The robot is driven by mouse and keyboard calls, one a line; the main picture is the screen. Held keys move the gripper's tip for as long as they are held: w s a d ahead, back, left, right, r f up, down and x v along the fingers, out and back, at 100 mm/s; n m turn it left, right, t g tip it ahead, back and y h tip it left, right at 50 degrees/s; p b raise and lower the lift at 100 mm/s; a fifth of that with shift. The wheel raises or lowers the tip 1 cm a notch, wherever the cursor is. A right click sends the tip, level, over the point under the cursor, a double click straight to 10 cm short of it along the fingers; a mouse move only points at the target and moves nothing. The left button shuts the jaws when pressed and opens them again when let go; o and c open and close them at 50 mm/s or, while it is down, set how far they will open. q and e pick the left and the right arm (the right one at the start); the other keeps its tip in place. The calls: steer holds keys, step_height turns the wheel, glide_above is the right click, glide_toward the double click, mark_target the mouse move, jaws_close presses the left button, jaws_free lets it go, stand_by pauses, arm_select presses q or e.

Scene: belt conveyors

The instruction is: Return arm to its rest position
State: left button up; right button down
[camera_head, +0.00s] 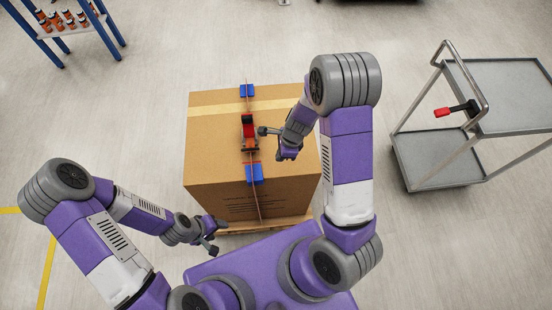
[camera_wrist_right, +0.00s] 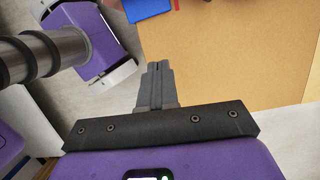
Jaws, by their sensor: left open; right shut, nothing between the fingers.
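My right arm (camera_head: 347,150) reaches up over the large cardboard box (camera_head: 205,150). Its gripper (camera_head: 284,150) is above the box's right half, and its fingers (camera_wrist_right: 156,70) are together and empty in the right wrist view. My left arm is bent low at the left. Its gripper (camera_head: 213,238) is open and empty near the box's front left corner.
A red and black device (camera_head: 249,130) lies on the box between two blue blocks (camera_head: 247,91) (camera_head: 255,174) along a thin strap, close to the right gripper. A grey cart (camera_head: 430,158) stands right, with a red-handled tool (camera_head: 455,110). A blue-legged rack (camera_head: 105,35) stands far left.

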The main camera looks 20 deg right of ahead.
steer(key=shift+v, duration=1.05)
steer(key=s+a+f+n+y, duration=0.1)
steer(key=s+a+f+n, duration=0.9)
steer(key=n, duration=0.9)
steer(key=s+f, duration=0.1)
steer(key=s, duration=0.2)
steer(key=shift+f+y, duration=0.2)
steer(key=shift+y, duration=0.1)
